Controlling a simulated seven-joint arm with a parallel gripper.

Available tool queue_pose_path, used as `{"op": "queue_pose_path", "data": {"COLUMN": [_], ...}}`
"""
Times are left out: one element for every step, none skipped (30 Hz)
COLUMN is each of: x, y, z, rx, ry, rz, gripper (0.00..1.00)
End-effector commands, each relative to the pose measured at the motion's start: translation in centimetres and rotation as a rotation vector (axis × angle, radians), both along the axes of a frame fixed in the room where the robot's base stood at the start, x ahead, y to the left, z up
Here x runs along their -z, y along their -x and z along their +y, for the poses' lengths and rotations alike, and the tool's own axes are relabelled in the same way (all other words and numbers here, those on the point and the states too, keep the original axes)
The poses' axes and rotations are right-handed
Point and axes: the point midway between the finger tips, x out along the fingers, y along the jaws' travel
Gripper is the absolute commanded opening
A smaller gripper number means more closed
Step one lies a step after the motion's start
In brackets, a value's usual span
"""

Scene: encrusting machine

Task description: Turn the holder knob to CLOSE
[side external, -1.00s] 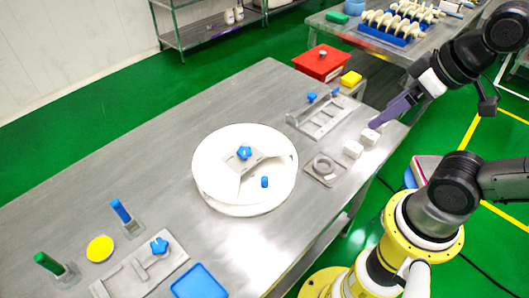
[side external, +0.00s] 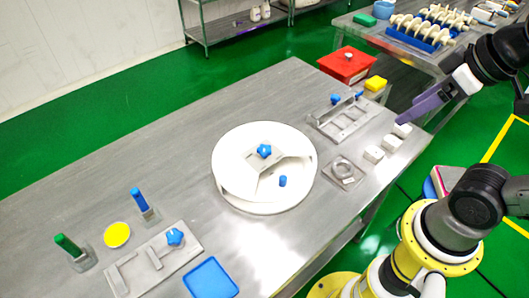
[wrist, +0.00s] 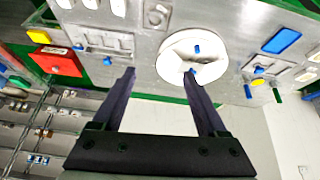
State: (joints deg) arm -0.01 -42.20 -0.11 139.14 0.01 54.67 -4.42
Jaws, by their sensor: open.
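A blue star-shaped knob (side external: 264,151) sits on a grey plate on the white round disc (side external: 230,155) mid-table. Another blue star knob (side external: 175,236) is on a grey slotted plate (side external: 150,262) at the lower left. Small blue knobs (side external: 335,98) show on the grey fixture (side external: 340,122) at the upper right. No label marks which is the holder knob, and no CLOSE mark is readable. My gripper (side external: 402,120) is above the table's right end, near small white blocks, away from the star knobs. In the wrist view, my gripper (wrist: 160,73) is open and empty.
A short blue peg (side external: 283,181) stands on the disc. A blue tray (side external: 210,278), a yellow disc (side external: 117,235) and green and blue handles (side external: 68,246) are at the lower left. The table's upper left is clear.

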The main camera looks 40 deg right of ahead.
Motion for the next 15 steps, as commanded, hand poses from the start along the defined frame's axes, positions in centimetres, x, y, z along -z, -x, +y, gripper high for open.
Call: {"op": "queue_pose_path", "data": {"x": [-1.1, -1.8, -2.5, -3.0, -3.5, -4.0, -4.4, -4.7, -5.0, -5.2, -5.3, -5.4, -5.4, -5.3, -5.0], "y": [-1.1, -1.7, -2.6, -3.4, -4.1, -5.2, -6.0, -6.9, -8.1, -9.1, -10.1, -11.5, -12.5, -13.5, -14.9], "z": [0.1, 0.2, 0.4, 0.5, 0.7, 1.0, 1.2, 1.4, 1.8, 2.2, 2.5, 3.1, 3.5, 4.0, 4.6], "rx": [-0.023, -0.041, -0.063, -0.081, -0.098, -0.123, -0.142, -0.160, -0.186, -0.206, -0.225, -0.254, -0.273, -0.292, -0.319], "ry": [0.010, 0.017, 0.024, 0.030, 0.035, 0.041, 0.047, 0.052, 0.058, 0.063, 0.067, 0.074, 0.078, 0.082, 0.087], "rz": [0.006, 0.013, 0.025, 0.034, 0.044, 0.059, 0.070, 0.084, 0.100, 0.116, 0.131, 0.151, 0.167, 0.183, 0.202], "gripper": [0.75, 0.75, 0.75, 0.75, 0.75, 0.75, 0.75, 0.75, 0.75, 0.75, 0.75, 0.75, 0.75, 0.75, 0.75]}}
